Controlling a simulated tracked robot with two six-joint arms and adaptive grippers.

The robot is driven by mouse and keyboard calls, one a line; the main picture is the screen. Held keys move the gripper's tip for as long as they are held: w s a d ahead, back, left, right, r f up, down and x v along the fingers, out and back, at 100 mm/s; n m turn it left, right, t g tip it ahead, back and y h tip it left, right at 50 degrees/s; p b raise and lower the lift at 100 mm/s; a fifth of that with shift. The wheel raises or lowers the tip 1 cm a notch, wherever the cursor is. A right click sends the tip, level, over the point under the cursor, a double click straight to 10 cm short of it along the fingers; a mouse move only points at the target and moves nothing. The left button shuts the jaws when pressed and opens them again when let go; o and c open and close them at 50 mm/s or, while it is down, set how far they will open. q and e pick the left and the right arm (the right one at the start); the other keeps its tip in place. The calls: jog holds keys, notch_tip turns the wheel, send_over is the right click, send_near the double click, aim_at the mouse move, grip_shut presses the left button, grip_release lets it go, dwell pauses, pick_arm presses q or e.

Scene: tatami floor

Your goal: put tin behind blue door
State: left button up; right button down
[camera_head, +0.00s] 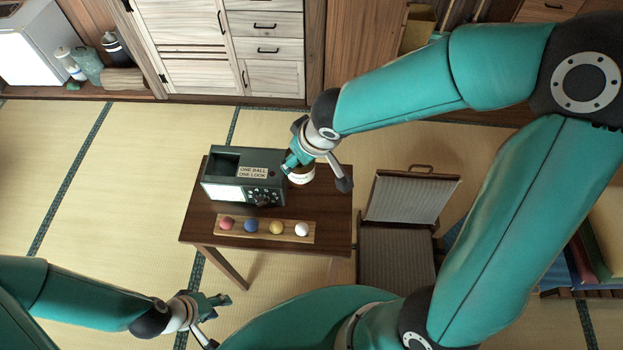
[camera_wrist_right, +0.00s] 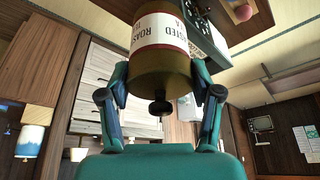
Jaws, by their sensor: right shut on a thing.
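The tin (camera_wrist_right: 160,65) is a brass-coloured can with a white printed label and a dark knob at its end. My right gripper (camera_wrist_right: 160,95) is shut on it, one finger on each side. In the head view the tin (camera_head: 301,175) shows as a small pale piece under my right wrist, at the right end of a dark green box; its height above the table is unclear. The box (camera_head: 222,192) has a small panel of controls and a sign reading "one ball one look". I see no blue door in either view. My left gripper (camera_head: 217,318) is open and empty at the lower left.
The box stands on a small dark wooden table (camera_head: 335,225). In front of it a wooden tray (camera_head: 264,239) holds a red, a blue, a yellow and a white ball. An open grey-lined case (camera_head: 410,200) is right of the table. Tatami left is clear.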

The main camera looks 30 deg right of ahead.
notch_tip(320, 180, down, 4)
jog(key=shift+r+p, duration=0.25)
jog(key=shift+p, duration=0.05)
notch_tip(320, 180, down, 12)
jog(key=b, duration=0.8)
jog(key=shift+f+b, duration=0.1)
jog(key=shift+b, duration=0.3)
jog(key=shift+c, duration=1.1)
grip_release()
